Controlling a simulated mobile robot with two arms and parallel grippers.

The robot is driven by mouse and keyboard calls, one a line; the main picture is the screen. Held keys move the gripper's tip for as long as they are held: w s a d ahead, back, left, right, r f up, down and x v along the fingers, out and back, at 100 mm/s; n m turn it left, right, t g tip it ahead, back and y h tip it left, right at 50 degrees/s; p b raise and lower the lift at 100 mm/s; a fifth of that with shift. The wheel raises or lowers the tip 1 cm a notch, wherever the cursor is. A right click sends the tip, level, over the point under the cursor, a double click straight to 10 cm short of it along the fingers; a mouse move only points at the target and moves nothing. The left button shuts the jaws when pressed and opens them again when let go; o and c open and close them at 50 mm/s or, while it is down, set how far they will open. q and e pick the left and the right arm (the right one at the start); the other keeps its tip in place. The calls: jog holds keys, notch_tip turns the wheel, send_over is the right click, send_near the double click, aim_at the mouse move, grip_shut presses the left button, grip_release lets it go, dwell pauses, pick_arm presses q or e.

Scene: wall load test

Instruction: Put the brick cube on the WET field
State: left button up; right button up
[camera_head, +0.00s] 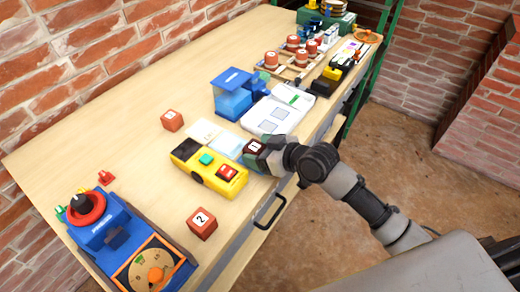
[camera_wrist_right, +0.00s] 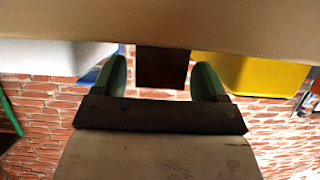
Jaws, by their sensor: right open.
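A dark red brick cube (camera_head: 254,147) with a white label stands near the table's front edge, right of the pale cards. It also shows in the right wrist view (camera_wrist_right: 162,68), between the two green fingers with a gap on each side. My right gripper (camera_head: 264,152) is open around it. Two other brick cubes stand apart: one near the back (camera_head: 172,120) and one marked 2 at the front (camera_head: 202,223). A pale blue card (camera_head: 226,145) and a whitish card (camera_head: 205,131) lie side by side; I cannot read WET on either. My left gripper is out of view.
A yellow-black device (camera_head: 213,170) stands close to the left of my gripper. A white device (camera_head: 278,110) and a blue device (camera_head: 233,98) stand behind. A blue machine with a dial (camera_head: 125,240) fills the front left. Bare wood lies at the far left.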

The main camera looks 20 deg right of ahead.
jog(key=v, duration=1.2)
jog(key=w+d+f+m+h, duration=0.1)
jog(key=d+f+m+h, duration=0.3)
jog(key=f, duration=0.7)
jog(key=w+d+f+m+h, duration=0.1)
jog(key=d+f+h, duration=0.1)
jog(key=d+f, duration=0.6)
jog(key=s+f+m+g+h, duration=0.1)
jog(key=s+f, duration=0.2)
jog(key=f, duration=0.4)
jog(key=s+f+g, duration=0.1)
jog(key=s+f, duration=0.2)
jog(key=f, duration=0.5)
jog(key=s+a+f+g+h, duration=0.1)
jog(key=s+a+f+g, duration=0.1)
jog(key=s+f, duration=0.6)
jog(key=s+a+f+g, duration=0.2)
jog(key=s+f+g, duration=0.1)
jog(key=s+f, duration=0.45)
jog(key=s+a+f+g, duration=0.1)
jog(key=s+a+f, duration=0.1)
jog(key=s, duration=0.5)
jog(key=s+a+f+g, duration=0.1)
jog(key=s+a+f, duration=0.2)
jog(key=s, duration=0.5)
jog(key=shift+s+a+f+n+g, duration=0.2)
jog(key=shift+s+a+n+g, duration=0.15)
jog(key=shift+a, duration=0.3)
